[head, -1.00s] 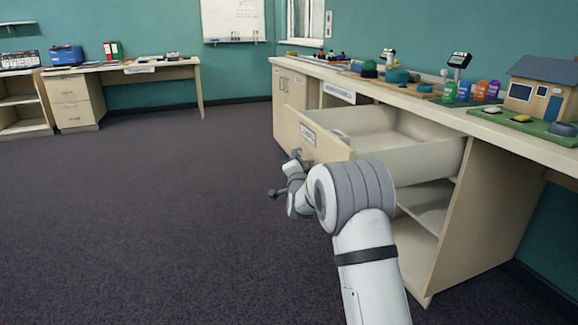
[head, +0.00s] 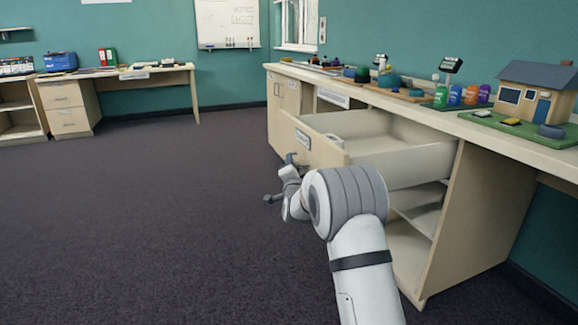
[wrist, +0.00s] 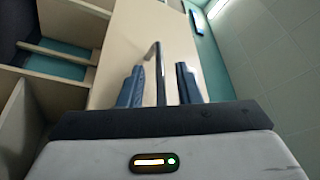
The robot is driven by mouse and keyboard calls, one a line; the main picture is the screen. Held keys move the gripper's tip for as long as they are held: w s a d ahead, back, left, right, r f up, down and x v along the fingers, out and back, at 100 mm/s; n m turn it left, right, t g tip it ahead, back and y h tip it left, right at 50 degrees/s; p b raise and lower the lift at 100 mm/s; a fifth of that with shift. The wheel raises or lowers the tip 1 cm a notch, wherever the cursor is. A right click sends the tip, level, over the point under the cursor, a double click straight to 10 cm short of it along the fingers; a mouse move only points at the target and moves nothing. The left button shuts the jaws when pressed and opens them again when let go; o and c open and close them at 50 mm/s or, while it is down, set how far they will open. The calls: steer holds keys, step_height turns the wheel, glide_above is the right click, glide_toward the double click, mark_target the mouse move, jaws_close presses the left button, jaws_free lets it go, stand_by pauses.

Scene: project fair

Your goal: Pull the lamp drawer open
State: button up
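The lamp drawer (head: 323,153) is pulled well out of the long cabinet, its tan front and label facing left and its pale inside showing. A small light thing lies inside near the front. My gripper (head: 279,178) is beside the outer face of the drawer front. In the wrist view the two blue-grey fingers of my gripper (wrist: 160,88) stand apart, one each side of the drawer's thin bar handle (wrist: 157,72). A gap shows between the handle and each finger. In the head view my wrist hides the handle.
The cabinet's worktop (head: 410,103) carries a model house (head: 538,88), several coloured bottles and other small exhibits. Open shelves (head: 420,215) sit below the drawer. Dark carpet (head: 130,220) is free to the left. A desk (head: 150,77) stands at the back left.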

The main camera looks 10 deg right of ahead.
steer(key=p+v, duration=0.2)
steer(key=v, duration=0.6)
steer(key=s+d+r+n+g+y+p, duration=0.1)
steer(key=s+r+n+g+p, duration=0.25)
steer(key=s+r+p, duration=0.4)
steer(key=s+r+n+g+p, duration=0.2)
steer(key=s+r+g+p, duration=0.25)
steer(key=r+p, duration=0.6)
steer(key=s+d+r+n+g+p, duration=0.1)
steer(key=s+r+p, duration=0.4)
steer(key=s, duration=0.6)
steer(key=s+d+r+n+g+p, duration=0.1)
steer(key=s+r+n+g+p, duration=0.2)
steer(key=s, duration=0.9)
steer(key=s+d+r+n+g+p, duration=0.2)
steer(key=s+r+g+p, duration=0.3)
steer(key=s+p, duration=0.5)
step_height(320, 180, up, 3)
steer(key=shift+s+f+n+g+p, duration=0.1)
steer(key=shift+s+n+g+p, duration=0.3)
steer(key=shift+s+n, duration=0.25)
